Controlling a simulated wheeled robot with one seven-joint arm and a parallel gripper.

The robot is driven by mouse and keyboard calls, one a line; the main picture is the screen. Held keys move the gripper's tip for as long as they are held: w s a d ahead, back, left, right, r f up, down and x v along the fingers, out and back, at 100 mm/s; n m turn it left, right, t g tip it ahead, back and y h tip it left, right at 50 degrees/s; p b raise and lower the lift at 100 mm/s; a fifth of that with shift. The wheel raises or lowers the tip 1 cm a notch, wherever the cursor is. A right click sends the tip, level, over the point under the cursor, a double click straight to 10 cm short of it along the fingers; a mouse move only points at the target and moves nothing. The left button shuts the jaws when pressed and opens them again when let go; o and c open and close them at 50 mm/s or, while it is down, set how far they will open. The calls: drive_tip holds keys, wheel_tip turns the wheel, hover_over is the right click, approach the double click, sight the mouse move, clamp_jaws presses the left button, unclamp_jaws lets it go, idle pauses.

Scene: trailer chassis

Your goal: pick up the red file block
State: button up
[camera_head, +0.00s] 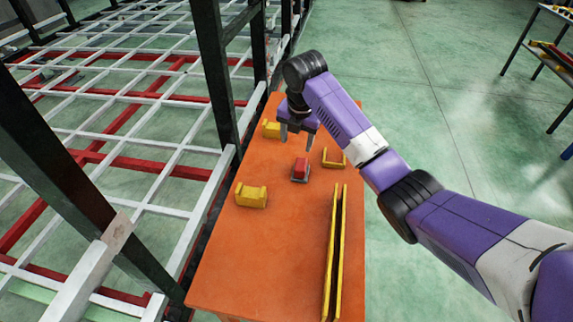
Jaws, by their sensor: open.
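The red file block (301,168) is a small red piece with a dark grey base. It lies near the middle of the orange table (232,277). My gripper (297,143) points down above the table, with its two fingers spread apart and nothing seen between them. It appears above and a little behind the block in the picture. The exact height of the fingertips over the block cannot be told from this one view.
Yellow brackets stand left of the block (251,196), behind it (271,129) and to its right (334,158). A long yellow rail (333,255) lies along the table's right side. Dark posts and a white and red chassis frame (150,140) border the table's left edge.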

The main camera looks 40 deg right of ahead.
sight(301, 164)
drive_tip(key=s, duration=0.1)
drive_tip(key=n+g, duration=0.1)
drive_tip(key=s+n, duration=0.1)
drive_tip(key=shift+s+a+f, duration=0.15)
drive_tip(key=shift+s+a, duration=0.1)
drive_tip(key=shift+s, duration=0.05)
drive_tip(key=shift+f+n, duration=0.15)
drive_tip(key=shift+n, duration=0.15)
drive_tip(key=shift+w+d+f+p, duration=0.1)
drive_tip(key=shift+f+p, duration=0.1)
drive_tip(key=shift+f, duration=1.75)
drive_tip(key=shift+d+f+p, duration=0.1)
drive_tip(key=shift+f+p, duration=0.1)
drive_tip(key=shift+f, duration=1.7)
clamp_jaws()
